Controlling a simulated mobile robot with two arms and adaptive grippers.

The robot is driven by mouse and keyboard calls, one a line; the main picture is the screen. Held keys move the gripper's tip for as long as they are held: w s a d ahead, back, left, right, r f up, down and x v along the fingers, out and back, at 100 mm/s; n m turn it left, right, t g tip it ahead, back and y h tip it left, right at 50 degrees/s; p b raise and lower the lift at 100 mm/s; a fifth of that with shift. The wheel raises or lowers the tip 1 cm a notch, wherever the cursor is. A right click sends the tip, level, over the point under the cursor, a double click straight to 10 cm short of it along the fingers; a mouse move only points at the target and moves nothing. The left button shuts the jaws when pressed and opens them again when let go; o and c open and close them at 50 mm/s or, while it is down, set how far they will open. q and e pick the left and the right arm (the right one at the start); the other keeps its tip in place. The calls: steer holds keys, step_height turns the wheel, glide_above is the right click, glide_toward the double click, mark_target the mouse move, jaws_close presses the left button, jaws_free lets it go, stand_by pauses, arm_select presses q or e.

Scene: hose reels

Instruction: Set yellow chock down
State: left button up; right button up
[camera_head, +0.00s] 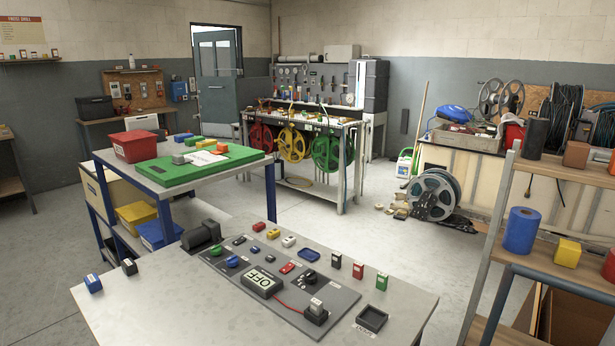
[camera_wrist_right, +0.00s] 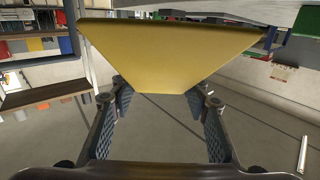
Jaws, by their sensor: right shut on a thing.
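The yellow chock (camera_wrist_right: 165,55) fills the upper middle of the right wrist view, a large plain yellow block with slanted sides. My right gripper (camera_wrist_right: 159,88) is shut on it, with one dark ridged finger at each side of its narrow end. The fingers hide part of its lower sides. Neither gripper shows in the head view, and my left gripper is in no view.
The head view shows a grey table (camera_head: 150,300) with several small coloured parts and a dark mat (camera_head: 232,272). A blue-legged bench (camera_head: 180,183) stands behind. At right, a wooden shelf (camera_head: 487,237) holds a blue roll (camera_head: 521,230) and a yellow block (camera_head: 567,252).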

steer(key=shift+s+a+r, duration=0.15)
steer(key=shift+s+r, duration=0.05)
steer(key=shift+r, duration=0.2)
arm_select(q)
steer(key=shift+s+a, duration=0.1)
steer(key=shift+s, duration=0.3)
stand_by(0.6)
